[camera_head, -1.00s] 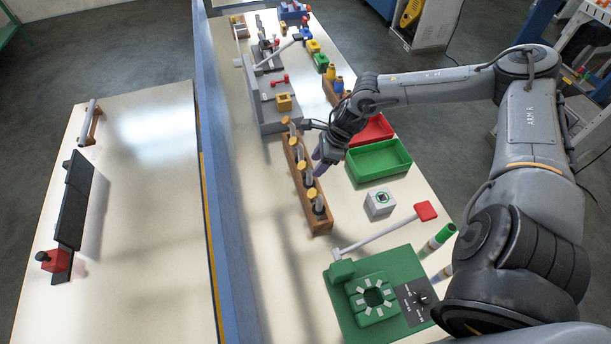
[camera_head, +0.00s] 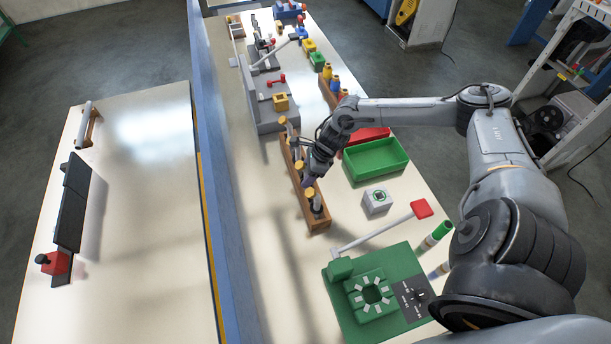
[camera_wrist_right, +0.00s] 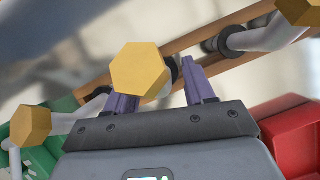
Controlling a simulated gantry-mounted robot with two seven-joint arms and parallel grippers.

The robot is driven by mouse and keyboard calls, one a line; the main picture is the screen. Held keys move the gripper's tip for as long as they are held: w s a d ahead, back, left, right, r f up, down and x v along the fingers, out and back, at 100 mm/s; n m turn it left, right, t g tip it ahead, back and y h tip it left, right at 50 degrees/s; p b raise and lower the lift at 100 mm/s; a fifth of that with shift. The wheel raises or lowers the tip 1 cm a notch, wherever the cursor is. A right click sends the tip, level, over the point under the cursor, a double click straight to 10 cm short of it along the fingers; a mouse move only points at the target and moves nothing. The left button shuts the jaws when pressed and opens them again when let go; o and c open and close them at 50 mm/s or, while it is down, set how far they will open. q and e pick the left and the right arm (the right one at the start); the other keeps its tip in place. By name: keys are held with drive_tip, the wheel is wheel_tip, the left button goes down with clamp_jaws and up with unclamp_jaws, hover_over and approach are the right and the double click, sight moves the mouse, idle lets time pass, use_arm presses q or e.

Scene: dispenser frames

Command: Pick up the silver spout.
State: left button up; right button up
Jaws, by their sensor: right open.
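A wooden rack (camera_head: 320,224) holds a row of silver spouts with gold hexagonal caps. The spout nearest the front (camera_head: 317,206) stands upright in it. My right gripper (camera_head: 306,181) is over the front half of the rack and partly hides the spouts there. In the right wrist view my purple fingers (camera_wrist_right: 158,90) are open. A gold hexagonal cap (camera_wrist_right: 139,69) shows in front of and between them, covering most of its spout. Another silver spout (camera_wrist_right: 262,38) is at upper right, and a further gold cap (camera_wrist_right: 31,125) is at left. My left gripper is not in view.
A green bin (camera_head: 377,174) and a red bin (camera_head: 366,136) stand right of the rack. A white-grey box (camera_head: 377,208) and a green press with a red-ended lever (camera_head: 340,270) are nearer the front. A blue divider (camera_head: 222,200) runs along the left.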

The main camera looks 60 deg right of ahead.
clamp_jaws()
drive_tip(key=shift+r, duration=0.1)
idle(0.3)
